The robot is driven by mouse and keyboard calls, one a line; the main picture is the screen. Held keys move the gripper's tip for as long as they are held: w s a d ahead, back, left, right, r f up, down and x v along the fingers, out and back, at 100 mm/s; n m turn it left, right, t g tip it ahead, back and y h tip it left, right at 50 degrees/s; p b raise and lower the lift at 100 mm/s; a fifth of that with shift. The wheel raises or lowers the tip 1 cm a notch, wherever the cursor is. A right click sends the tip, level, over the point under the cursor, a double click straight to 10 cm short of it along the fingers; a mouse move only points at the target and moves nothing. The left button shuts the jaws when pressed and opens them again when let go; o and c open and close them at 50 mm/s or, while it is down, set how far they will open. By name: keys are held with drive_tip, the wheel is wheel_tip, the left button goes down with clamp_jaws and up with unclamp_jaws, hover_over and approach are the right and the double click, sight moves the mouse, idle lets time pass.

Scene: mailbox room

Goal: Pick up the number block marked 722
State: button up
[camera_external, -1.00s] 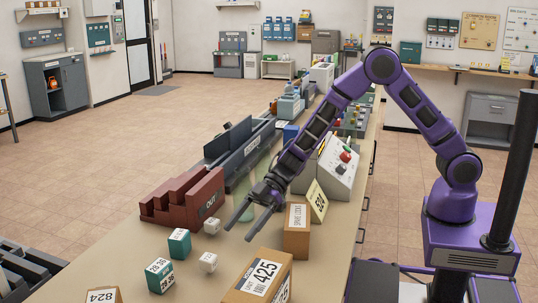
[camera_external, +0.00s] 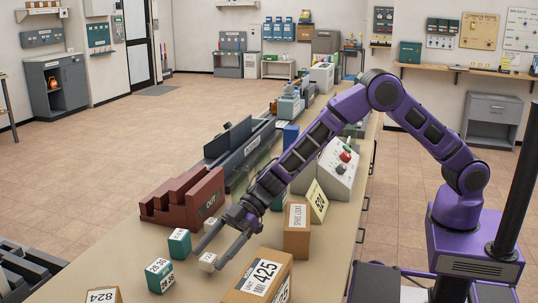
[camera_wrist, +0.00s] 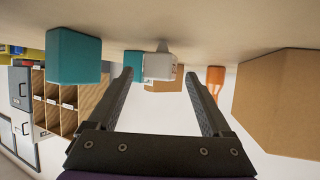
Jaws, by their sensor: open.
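No block's marking reads clearly as 722. A small white block (camera_external: 207,262) with an unreadable mark sits on the counter between the tips of my gripper (camera_external: 208,259). In the wrist view the white block (camera_wrist: 159,67) shows beyond and between the two spread fingers of my gripper (camera_wrist: 161,78). My gripper is open, low over the counter, and does not hold it. A teal block (camera_wrist: 73,57) also shows in the wrist view.
A cardboard box marked 425 (camera_external: 262,279) stands close right of my gripper. A box labelled spare locks (camera_external: 297,231) and a yellow number sign (camera_external: 318,201) stand behind it. A dark red stepped OUT rack (camera_external: 182,201) is behind left. Bare counter (camera_external: 120,262) lies at the left.

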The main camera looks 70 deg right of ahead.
sight(202, 264)
drive_tip(key=b+x, duration=0.1)
drive_tip(key=x, duration=0.4)
drive_tip(key=shift+r, duration=0.1)
clamp_jaws()
idle(0.3)
